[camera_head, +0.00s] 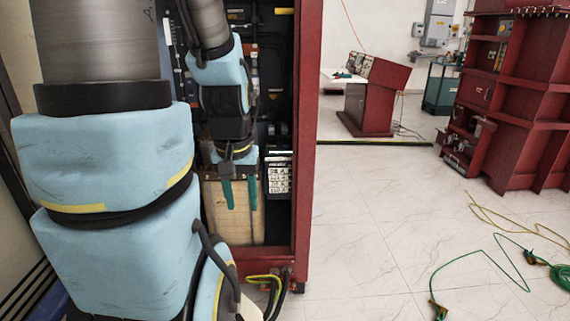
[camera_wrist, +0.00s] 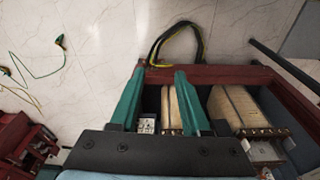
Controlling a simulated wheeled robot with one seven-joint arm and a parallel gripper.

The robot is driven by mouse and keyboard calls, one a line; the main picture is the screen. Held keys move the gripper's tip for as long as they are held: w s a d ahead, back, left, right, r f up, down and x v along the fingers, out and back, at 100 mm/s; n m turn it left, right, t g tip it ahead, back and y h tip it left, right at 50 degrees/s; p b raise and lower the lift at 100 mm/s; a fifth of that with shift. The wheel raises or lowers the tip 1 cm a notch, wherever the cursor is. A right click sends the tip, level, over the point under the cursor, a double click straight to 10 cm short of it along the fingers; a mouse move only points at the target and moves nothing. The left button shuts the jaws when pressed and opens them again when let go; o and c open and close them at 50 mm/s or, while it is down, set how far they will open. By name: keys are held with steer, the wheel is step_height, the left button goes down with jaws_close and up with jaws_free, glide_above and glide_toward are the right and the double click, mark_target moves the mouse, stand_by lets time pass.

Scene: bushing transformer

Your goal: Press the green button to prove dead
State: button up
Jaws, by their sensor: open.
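I cannot make out a green button in either view. My gripper (camera_head: 240,194) has two teal fingers and is open with nothing between them. In the head view it points down inside the open red cabinet (camera_head: 305,125), in front of a tan block (camera_head: 230,222). The wrist view shows my gripper (camera_wrist: 160,78) from behind, with its fingers apart over the cabinet's lower part. A small pale labelled unit (camera_head: 278,178) sits to the right of the fingers in the head view. My arm hides much of the cabinet's left side.
Black and yellow-green cables (camera_head: 268,284) come out at the cabinet's foot. A red console (camera_head: 376,95) and a red frame (camera_head: 525,100) stand further off. A green cable (camera_head: 482,250) lies on the right floor. The middle floor is clear.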

jaws_close()
stand_by(1.5)
